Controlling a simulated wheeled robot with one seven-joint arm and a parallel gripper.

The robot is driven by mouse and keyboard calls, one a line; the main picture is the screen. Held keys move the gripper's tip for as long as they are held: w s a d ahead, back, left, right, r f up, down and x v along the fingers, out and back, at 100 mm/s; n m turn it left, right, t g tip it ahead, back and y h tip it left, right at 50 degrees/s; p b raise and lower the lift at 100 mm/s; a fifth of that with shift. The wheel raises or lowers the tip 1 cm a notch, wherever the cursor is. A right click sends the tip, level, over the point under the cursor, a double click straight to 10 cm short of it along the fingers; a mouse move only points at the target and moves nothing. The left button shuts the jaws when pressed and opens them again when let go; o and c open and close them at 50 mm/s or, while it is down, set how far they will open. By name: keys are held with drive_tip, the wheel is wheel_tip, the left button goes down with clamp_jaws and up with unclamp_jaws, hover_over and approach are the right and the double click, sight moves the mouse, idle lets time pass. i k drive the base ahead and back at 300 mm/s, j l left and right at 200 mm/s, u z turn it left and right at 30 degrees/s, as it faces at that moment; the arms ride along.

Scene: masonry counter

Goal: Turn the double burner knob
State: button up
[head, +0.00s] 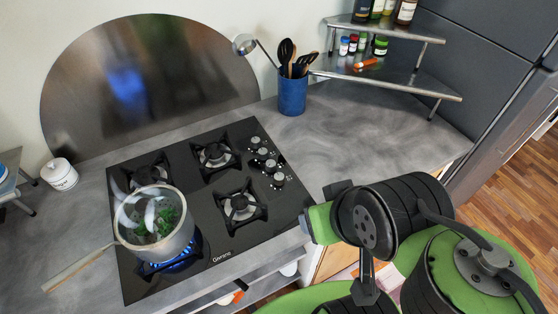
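The black gas cooktop (197,178) is set into the grey counter. Its several silver knobs (270,165) stand in a group near its right edge. I cannot tell by marking which of them is the double burner knob. A glass pot (155,225) with green leaves in it stands on the front left burner, where a blue flame (180,262) burns. The back left, back middle and front right burners show no flame. My black and green arm is folded at the lower right, apart from the knobs. My gripper's fingers do not show.
The pot's long handle (75,270) sticks out over the counter at the left. A blue utensil holder (292,95) stands behind the knobs. A metal corner shelf (385,80) holds spice jars and bottles. The counter right of the cooktop is clear.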

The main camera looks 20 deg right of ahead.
sight(270, 165)
drive_tip(key=l+u, duration=0.15)
drive_tip(key=u, duration=0.3)
drive_tip(key=l+u, duration=0.1)
drive_tip(key=u, duration=0.3)
drive_tip(key=l+u, duration=0.15)
drive_tip(key=u, duration=0.3)
drive_tip(key=l+u, duration=0.1)
drive_tip(key=u, duration=0.3)
drive_tip(key=k, duration=0.05)
